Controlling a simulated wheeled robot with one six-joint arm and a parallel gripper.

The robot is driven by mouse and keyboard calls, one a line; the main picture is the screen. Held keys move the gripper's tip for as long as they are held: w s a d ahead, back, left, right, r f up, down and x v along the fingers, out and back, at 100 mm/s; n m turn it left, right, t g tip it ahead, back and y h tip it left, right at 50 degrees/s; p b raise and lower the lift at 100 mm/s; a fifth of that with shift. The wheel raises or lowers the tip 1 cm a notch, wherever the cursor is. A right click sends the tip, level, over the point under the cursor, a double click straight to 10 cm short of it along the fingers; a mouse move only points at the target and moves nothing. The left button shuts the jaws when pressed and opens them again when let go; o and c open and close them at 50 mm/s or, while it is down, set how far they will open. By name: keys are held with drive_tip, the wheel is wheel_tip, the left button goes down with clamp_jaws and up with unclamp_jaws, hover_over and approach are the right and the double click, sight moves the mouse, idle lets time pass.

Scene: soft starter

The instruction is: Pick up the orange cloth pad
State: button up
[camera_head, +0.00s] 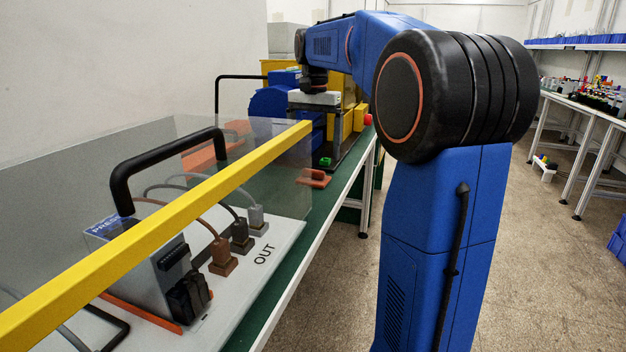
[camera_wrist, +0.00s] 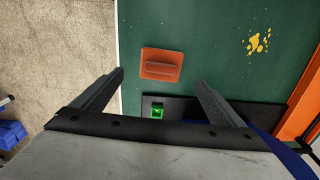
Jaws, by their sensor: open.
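The orange cloth pad (camera_wrist: 147,57) lies flat on the green bench top, with a raised strip across its middle. In the head view the pad (camera_head: 314,180) sits near the bench's right edge. My gripper (camera_wrist: 160,78) is open and empty in the wrist view, its two dark fingers apart. The pad shows between and just beyond the fingertips, below the gripper and apart from it. In the head view my gripper (camera_head: 314,100) hangs above the bench behind the pad, its fingers hard to make out.
A dark plate (camera_wrist: 180,103) with a green button (camera_wrist: 158,112) lies close to the pad. A clear panel with a yellow bar (camera_head: 200,210) covers the bench's near left part. A black handle (camera_head: 125,165) rises there.

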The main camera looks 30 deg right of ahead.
drive_tip(key=shift+w+f, duration=0.1)
drive_tip(key=shift+f, duration=3.75)
drive_tip(key=c, duration=1.1)
